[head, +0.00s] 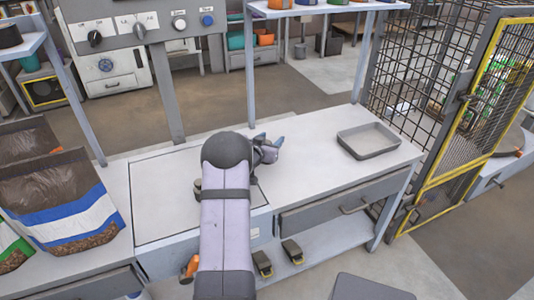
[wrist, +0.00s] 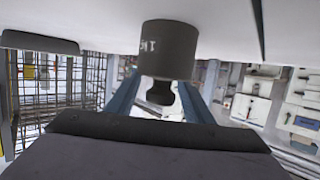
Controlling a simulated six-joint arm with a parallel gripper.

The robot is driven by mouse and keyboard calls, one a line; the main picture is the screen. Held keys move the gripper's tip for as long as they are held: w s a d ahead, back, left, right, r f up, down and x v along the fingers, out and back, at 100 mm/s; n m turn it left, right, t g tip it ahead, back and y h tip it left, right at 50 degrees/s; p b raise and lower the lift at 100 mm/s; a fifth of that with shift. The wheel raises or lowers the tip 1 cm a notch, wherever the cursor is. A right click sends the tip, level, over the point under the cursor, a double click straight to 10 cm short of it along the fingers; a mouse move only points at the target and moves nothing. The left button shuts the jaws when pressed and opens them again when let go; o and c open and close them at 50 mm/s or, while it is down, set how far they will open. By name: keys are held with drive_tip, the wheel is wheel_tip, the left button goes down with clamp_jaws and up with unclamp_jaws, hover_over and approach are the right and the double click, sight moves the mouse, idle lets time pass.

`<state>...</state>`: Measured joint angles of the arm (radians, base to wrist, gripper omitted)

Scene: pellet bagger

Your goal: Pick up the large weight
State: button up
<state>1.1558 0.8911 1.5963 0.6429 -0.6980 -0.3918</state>
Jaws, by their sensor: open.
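A dark grey cylindrical weight (wrist: 169,48) with a narrower neck and knob shows in the wrist view, where the scene appears upside down. Its side carries a pale marking that reads like "1K". It rests upright on the pale bench top. My gripper (wrist: 160,93) is open, with one blue finger to each side of the knob; I cannot tell whether either touches it. In the head view my gripper (head: 276,143) is low over the bench, its blue fingertips pointing right. The weight is not clearly visible there, hidden by my arm and gripper.
A shallow grey tray (head: 367,152) sits on the bench (head: 315,128) to the right, with clear surface between. Partly filled bags (head: 65,205) stand at left. A control panel (head: 140,22) and shelf post (head: 250,70) rise behind. A yellow-framed mesh gate (head: 480,110) stands at right.

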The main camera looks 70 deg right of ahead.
drive_tip(key=shift+c, duration=0.6)
clamp_jaws()
idle(0.7)
drive_tip(key=shift+d+r, duration=0.1)
drive_tip(key=shift+r, duration=0.15)
